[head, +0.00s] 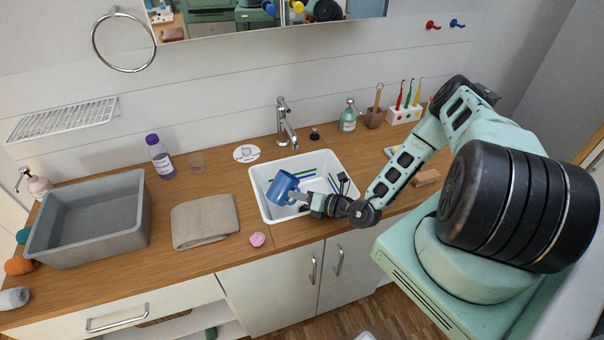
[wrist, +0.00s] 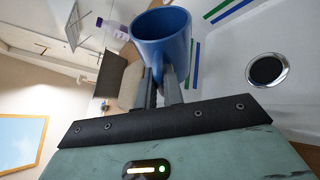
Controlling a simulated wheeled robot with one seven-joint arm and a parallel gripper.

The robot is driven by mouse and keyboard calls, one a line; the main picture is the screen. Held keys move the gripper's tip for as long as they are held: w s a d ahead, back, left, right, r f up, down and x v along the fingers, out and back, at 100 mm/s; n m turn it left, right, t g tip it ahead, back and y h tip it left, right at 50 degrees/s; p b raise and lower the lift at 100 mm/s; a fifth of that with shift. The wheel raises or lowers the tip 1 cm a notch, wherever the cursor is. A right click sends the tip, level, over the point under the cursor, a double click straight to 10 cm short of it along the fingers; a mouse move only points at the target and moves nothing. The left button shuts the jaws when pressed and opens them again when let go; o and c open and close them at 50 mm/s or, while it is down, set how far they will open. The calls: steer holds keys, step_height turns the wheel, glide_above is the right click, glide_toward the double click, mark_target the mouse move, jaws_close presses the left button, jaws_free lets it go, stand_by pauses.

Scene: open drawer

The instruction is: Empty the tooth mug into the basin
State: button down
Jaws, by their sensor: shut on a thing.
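The blue tooth mug (head: 283,187) is tilted over the left part of the white basin (head: 258,183). My gripper (head: 304,199) is shut on it. In the wrist view the mug (wrist: 160,40) stands out beyond the two fingers of my gripper (wrist: 161,88), which pinch it at its near side. The part of its inside that shows is plain blue, and its bottom cannot be made out. Thin green and blue strips (wrist: 213,45) show on the basin, apart from the mug. The round dark drain (wrist: 265,70) is clear in the wrist view.
A chrome tap (head: 285,125) stands behind the basin. A folded beige towel (head: 204,221) and a pink lump (head: 257,239) lie left of it. A grey tub (head: 140,215) is farther left. A purple-capped bottle (head: 160,158) and a toothbrush stand (head: 404,115) stand towards the wall.

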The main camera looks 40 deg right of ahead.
mark_target(283, 195)
steer(key=r+n+p, duration=0.1)
steer(key=p, duration=0.2)
steer(key=shift+a+r+h, duration=0.2)
steer(key=shift+h, duration=0.1)
steer(key=shift+a+n+p, duration=0.15)
steer(key=shift+n+p, duration=0.15)
steer(key=shift+p, duration=0.2)
steer(key=shift+a+f+n+g+h+p, duration=0.2)
steer(key=shift+a+n+g+h+p, duration=0.25)
steer(key=shift+p, duration=0.6)
steer(key=a+r+n+p, duration=0.1)
steer(key=p, duration=0.2)
steer(key=shift+h, duration=0.35)
steer(key=shift+w+a+r+n+h+p, duration=0.1)
steer(key=shift+a+r+n+h+p, duration=0.15)
steer(key=shift+a+n+h, duration=0.4)
steer(key=shift+w+a+r+n+h, duration=0.15)
steer(key=shift+a+r+n+h, duration=0.25)
steer(key=shift+a+n, duration=0.3)
steer(key=shift+d, duration=0.1)
